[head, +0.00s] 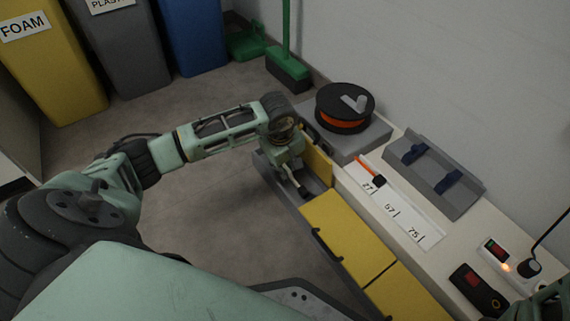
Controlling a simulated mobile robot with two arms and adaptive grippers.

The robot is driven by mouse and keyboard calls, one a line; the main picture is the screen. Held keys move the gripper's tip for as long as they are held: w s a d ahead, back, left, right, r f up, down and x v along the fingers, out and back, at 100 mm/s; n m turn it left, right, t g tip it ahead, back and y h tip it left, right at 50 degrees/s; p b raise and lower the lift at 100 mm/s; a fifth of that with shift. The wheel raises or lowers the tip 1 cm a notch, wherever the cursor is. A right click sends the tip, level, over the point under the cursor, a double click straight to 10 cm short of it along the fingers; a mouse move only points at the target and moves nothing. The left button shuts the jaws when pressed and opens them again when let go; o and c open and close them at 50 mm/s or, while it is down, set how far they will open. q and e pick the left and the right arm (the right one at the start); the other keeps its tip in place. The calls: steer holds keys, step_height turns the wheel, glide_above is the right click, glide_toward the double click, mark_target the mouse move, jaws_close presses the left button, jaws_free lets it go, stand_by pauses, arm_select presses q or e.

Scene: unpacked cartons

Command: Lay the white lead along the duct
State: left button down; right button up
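No white lead can be made out. A grey channel-like piece with two blue clips (463,203) lies on the bench and may be the duct. My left gripper (302,190) points down into an open grey-lined drawer (322,190) at the bench front. Its fingertips are small and dark, and I cannot tell whether they are open or hold anything. Only a piece of my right arm shows in the bottom right corner; its fingertips are out of view.
A reel of orange cable (345,108) stands at the bench's far end. A socket block (508,262) and a red-and-black device (477,291) are nearer. Yellow fronts (345,235) line the bench.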

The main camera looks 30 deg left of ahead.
mark_target(283, 182)
arm_select(q)
steer(key=shift+f, duration=0.7)
steer(key=c, duration=1.6)
jaws_free()
steer(key=shift+o, duration=0.2)
steer(key=shift+s, duration=0.1)
step_height(283, 182, up, 7)
steer(key=s+p, duration=0.1)
steer(key=p, duration=0.5)
steer(key=shift+d, duration=0.1)
